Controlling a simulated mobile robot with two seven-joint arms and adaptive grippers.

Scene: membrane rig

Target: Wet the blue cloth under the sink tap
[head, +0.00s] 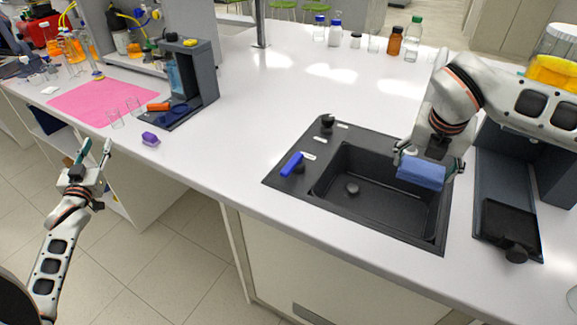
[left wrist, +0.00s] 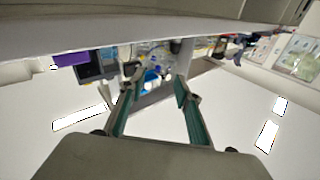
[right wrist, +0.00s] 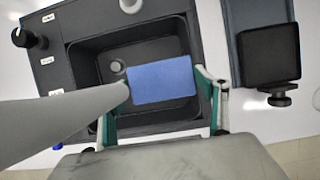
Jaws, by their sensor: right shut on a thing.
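The blue cloth (head: 422,174) is a folded block held between the fingers of my right gripper (head: 428,164), above the right part of the dark sink basin (head: 365,195). It also shows in the right wrist view (right wrist: 162,80), over the basin (right wrist: 88,85). A blue lever (head: 291,164) is on the left rim of the sink, with a black knob (head: 327,122) behind it. I cannot make out a tap spout in the head view. My left gripper (head: 96,152) is open and empty, beside the bench over the floor; its open fingers show in the left wrist view (left wrist: 155,95).
A pale bar (right wrist: 60,120), unidentified, crosses the lower left of the right wrist view. A dark stand (head: 495,205) is right of the sink. Bottles (head: 395,41) line the back. A purple object (head: 150,139) lies near the front edge. The bench middle is clear.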

